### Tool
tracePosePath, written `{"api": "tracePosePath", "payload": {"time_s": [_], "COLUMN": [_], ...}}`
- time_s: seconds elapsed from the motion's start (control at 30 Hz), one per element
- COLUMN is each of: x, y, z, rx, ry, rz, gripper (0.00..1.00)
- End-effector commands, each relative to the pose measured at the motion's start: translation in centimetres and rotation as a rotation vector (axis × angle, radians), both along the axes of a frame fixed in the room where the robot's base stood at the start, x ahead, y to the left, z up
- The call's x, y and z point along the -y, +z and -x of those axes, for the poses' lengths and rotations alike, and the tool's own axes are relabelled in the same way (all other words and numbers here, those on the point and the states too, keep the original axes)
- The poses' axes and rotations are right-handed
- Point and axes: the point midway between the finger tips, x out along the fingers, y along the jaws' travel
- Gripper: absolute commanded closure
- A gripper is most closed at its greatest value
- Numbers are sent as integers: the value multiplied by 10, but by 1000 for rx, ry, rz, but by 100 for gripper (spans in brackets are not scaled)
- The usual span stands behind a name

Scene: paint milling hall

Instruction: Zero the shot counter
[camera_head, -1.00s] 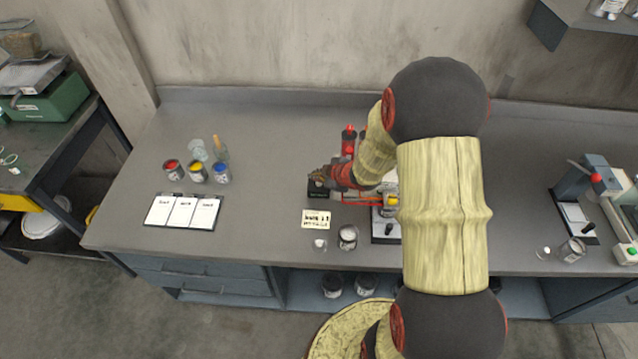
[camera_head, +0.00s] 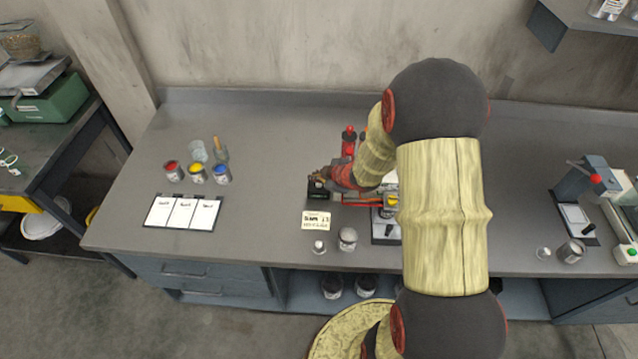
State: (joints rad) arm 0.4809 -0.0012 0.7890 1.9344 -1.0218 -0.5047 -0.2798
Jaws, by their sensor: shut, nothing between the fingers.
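A small black box (camera_head: 317,194), which looks like the shot counter, sits on the grey bench left of a red device. My gripper (camera_head: 322,176) is shut and empty at the box's upper edge; I cannot tell whether it touches. The box's display is too small to read. My arm hides much of the device (camera_head: 349,143), whose red upright part stands behind the gripper. A cream label card (camera_head: 316,221) lies just in front of the box.
A silver can (camera_head: 347,239) and a small white-topped item (camera_head: 319,247) stand in front of the card. Red, yellow and blue paint cans (camera_head: 197,173) and a chart (camera_head: 183,212) are at left. A lever press (camera_head: 590,180) stands at right. The bench's left-middle is clear.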

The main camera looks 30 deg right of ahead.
Motion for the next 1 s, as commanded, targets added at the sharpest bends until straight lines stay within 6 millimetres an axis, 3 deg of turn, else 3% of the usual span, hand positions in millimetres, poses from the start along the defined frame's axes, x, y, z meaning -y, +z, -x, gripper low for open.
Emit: {"api": "tracePosePath", "payload": {"time_s": [1.0], "x": [0], "y": [-11], "z": [0], "rx": [0], "ry": [0], "rz": [0], "gripper": [100]}}
